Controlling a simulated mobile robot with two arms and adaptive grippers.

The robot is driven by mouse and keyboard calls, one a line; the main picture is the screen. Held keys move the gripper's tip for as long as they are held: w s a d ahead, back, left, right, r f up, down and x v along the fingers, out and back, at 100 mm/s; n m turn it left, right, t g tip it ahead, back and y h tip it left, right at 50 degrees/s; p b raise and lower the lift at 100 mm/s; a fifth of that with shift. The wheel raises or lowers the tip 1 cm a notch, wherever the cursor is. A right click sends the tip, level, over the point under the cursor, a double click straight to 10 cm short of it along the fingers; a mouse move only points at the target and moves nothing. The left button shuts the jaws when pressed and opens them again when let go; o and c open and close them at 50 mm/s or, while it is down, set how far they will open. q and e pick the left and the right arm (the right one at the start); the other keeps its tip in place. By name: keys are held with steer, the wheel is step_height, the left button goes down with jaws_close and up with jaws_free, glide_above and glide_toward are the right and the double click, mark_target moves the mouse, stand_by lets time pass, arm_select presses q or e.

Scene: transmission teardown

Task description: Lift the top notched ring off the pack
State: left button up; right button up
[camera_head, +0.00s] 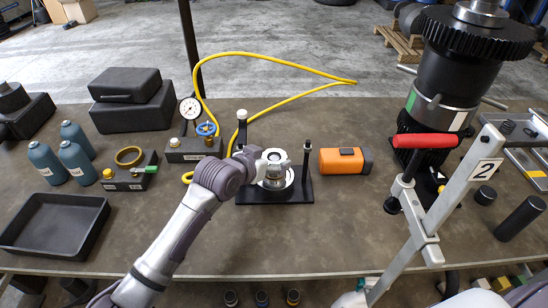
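The pack (274,182) is a small stack of pale metal rings on a black stand (272,197) with two upright posts, near the middle of the bench. My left gripper (267,165) is at the top of the pack, reaching in from the left. The gripper covers part of the pack, and the top notched ring cannot be told apart from the rings below it. The fingers are too small and too merged with the pack to show whether they are open or shut. My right gripper does not show.
A gauge block (193,150) with a yellow hose stands left of the stand, an orange box (345,161) right of it. A black tray (54,224) and teal bottles (75,158) are at left. A large clamp (425,205) and black gearbox (446,85) stand at right.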

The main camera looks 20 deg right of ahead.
arm_select(q)
steer(key=c, duration=1.1)
